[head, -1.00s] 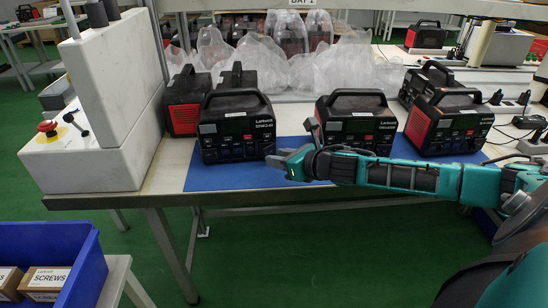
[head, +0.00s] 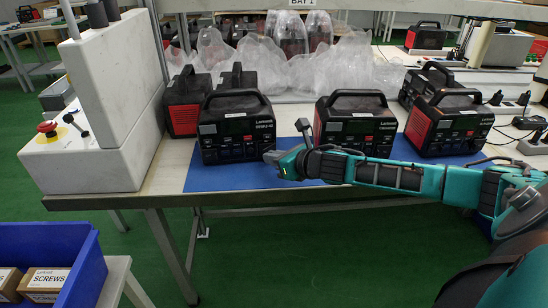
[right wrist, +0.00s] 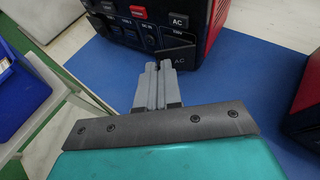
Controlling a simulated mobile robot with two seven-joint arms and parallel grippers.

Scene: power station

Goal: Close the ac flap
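A black power station (head: 238,127) stands on the blue mat (head: 215,179), left of centre on the table. In the right wrist view its front panel (right wrist: 135,22) shows at the top, with a red button and AC markings. The AC flap (right wrist: 177,58) is at the lower right of that panel and looks swung out from it. My right gripper (head: 271,156) is at the station's lower right front corner. In the wrist view its fingers (right wrist: 153,68) are together with nothing between them, their tips just left of the flap; contact cannot be told. My left gripper is out of view.
Another power station (head: 355,125) stands right of the gripper, and more (head: 448,122) stand farther right. A white machine with a red stop button (head: 47,127) is at the left. A blue bin (head: 85,268) with screw boxes is at the lower left. Plastic bags lie behind.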

